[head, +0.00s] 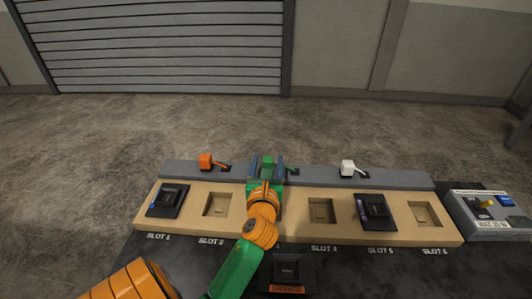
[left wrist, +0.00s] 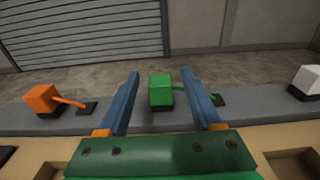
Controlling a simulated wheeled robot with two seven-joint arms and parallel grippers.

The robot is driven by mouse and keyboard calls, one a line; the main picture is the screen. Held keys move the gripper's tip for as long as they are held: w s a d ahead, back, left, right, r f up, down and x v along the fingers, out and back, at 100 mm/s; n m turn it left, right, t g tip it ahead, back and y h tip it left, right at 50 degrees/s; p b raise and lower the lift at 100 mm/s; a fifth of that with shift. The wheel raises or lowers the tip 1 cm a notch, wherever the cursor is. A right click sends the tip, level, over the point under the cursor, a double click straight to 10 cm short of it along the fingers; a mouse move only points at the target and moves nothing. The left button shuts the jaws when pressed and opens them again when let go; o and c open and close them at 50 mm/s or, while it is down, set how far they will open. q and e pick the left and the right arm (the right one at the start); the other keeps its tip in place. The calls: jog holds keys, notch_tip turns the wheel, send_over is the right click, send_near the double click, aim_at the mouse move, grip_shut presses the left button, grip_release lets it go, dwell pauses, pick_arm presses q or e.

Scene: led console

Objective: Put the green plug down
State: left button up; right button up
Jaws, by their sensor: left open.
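The green plug (left wrist: 160,91) stands upright on the grey back ledge, its dark base on the ledge and a short green cable running to its right. In the head view the green plug (head: 267,161) shows between my left gripper's fingers. My left gripper (head: 266,164) is open, with one blue finger on each side of the plug. In the left wrist view, gaps show between the plug and both fingers of the left gripper (left wrist: 164,92). My right gripper is not in view.
On the grey ledge (head: 400,178), an orange plug (head: 206,160) stands left and a white plug (head: 347,167) right. The wooden console (head: 290,225) has slots; dark modules sit in slot 1 (head: 168,201) and slot 5 (head: 375,211). A control box (head: 490,213) stands right.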

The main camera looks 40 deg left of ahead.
pick_arm(q)
jog(key=v, duration=0.9)
jog(key=shift+b, duration=0.35)
jog(key=shift+s+d+r, duration=0.15)
jog(key=shift+s+d, duration=0.1)
jog(key=shift+s, duration=0.1)
